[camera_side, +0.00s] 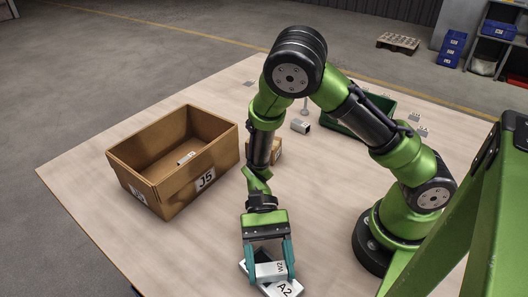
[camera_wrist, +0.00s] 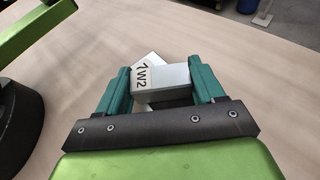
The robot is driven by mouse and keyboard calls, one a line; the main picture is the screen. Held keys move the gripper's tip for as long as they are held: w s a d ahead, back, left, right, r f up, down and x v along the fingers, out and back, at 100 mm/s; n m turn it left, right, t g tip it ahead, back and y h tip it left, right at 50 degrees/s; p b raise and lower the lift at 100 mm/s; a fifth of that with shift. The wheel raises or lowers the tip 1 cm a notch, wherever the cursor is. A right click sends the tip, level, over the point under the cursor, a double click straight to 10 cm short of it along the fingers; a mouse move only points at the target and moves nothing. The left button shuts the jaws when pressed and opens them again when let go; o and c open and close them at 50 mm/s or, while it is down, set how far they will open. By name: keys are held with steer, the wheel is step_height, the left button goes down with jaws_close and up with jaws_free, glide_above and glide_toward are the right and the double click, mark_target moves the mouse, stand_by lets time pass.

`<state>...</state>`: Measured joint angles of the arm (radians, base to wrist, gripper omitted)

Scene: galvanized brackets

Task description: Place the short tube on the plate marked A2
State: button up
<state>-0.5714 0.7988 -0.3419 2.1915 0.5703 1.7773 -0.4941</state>
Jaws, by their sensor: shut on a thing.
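My gripper (camera_side: 268,272) is shut on a short light-grey square tube (camera_side: 270,270) marked W2, with a teal finger on either side. The tube also shows between the fingers in the wrist view (camera_wrist: 162,84). The plate marked A2 (camera_side: 287,289) is a pale flat piece on the table, directly under the tube and partly hidden by it and the fingers. A pale corner of the plate shows behind the tube in the wrist view (camera_wrist: 152,59). I cannot tell whether the tube touches the plate or hangs just above it.
A cardboard box marked J5 (camera_side: 205,180) stands at the left with a small pale part (camera_side: 187,158) inside. Another grey tube (camera_side: 300,126) lies farther back, near a green bin (camera_side: 345,128). A smaller brown box (camera_side: 276,150) is partly behind my arm. The table's front left is clear.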

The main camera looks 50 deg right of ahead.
steer(key=o, duration=1.1)
steer(key=shift+c, duration=0.2)
steer(key=shift+w+d+r, duration=0.15)
steer(key=shift+w+r, duration=0.05)
steer(key=v, duration=1.1)
steer(key=shift+r, duration=0.1)
steer(key=shift+w+d+r, duration=0.1)
steer(key=shift+d+r, duration=0.1)
steer(key=shift+r, duration=0.1)
steer(key=s+d+r+n+t+h, duration=0.1)
steer(key=d+r+n+t+h, duration=0.1)
steer(key=d+r+t, duration=0.3)
steer(key=s+d+r+n+t+h, duration=0.1)
steer(key=d+r+n+t+h, duration=0.2)
steer(key=r+t, duration=0.8)
steer(key=d+r+h, duration=0.1)
steer(key=d+h, duration=0.1)
steer(key=shift+r+t+h, duration=0.3)
steer(key=shift+t, duration=0.1)
